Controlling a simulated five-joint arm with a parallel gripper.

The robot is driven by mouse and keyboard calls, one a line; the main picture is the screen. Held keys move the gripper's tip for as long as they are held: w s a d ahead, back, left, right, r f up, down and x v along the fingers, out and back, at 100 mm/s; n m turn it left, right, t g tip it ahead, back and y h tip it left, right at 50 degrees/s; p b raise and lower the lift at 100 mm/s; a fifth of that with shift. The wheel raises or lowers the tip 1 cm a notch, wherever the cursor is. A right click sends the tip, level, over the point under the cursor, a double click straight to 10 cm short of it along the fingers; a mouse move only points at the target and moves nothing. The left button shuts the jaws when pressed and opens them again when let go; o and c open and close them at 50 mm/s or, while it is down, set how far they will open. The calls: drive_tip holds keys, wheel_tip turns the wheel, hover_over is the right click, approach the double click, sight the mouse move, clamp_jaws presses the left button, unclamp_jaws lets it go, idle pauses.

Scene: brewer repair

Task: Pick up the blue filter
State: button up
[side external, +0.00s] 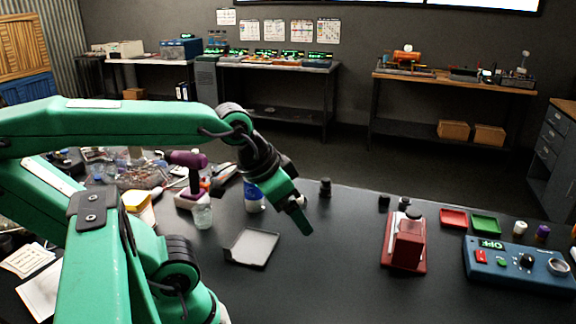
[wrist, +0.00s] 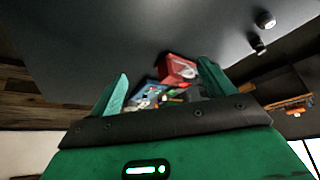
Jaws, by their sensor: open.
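A small blue and white cylinder (side external: 254,196) stands on the dark table in the side view, partly hidden behind my wrist. It looks like the blue filter, but I cannot tell for certain. My gripper (side external: 302,218) hangs just to the right of it, above the table, pointing down and right. In the wrist view my gripper (wrist: 163,88) has its two green fingers spread apart with nothing held between them. I cannot make out the blue cylinder in the wrist view.
A grey tray (side external: 235,250) lies left of my gripper. A red device (side external: 404,243) and a blue control box (side external: 518,266) stand to the right, with red (side external: 453,218) and green (side external: 485,224) trays behind. Clutter fills the left. The table between gripper and red device is mostly clear.

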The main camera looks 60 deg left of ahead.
drive_tip(key=shift+w, duration=0.1)
drive_tip(key=w+a+r+n+g, duration=0.1)
drive_tip(key=w+a, duration=0.2)
drive_tip(key=a, duration=0.3)
drive_tip(key=w+a+r+n+g+y, duration=0.1)
drive_tip(key=w+a, duration=0.2)
drive_tip(key=a, duration=0.3)
drive_tip(key=w+a+r+n+g, duration=0.1)
drive_tip(key=w+a+n, duration=0.1)
drive_tip(key=w+a, duration=0.35)
drive_tip(key=s+a+f+n+g, duration=0.1)
drive_tip(key=s+a+f, duration=0.1)
drive_tip(key=a, duration=0.5)
drive_tip(key=s+a+f, duration=0.1)
drive_tip(key=a+f, duration=0.2)
drive_tip(key=a, duration=0.5)
drive_tip(key=s+a+f+n+g+h, duration=0.1)
drive_tip(key=s+a+f, duration=0.1)
drive_tip(key=a, duration=0.6)
drive_tip(key=shift+s+f+n+g, duration=0.25)
drive_tip(key=shift+s+n+g, duration=0.05)
drive_tip(key=shift+s+a+f, duration=0.1)
drive_tip(key=shift+a, duration=0.15)
drive_tip(key=shift+d+f, duration=0.15)
drive_tip(key=shift+f, duration=3.8)
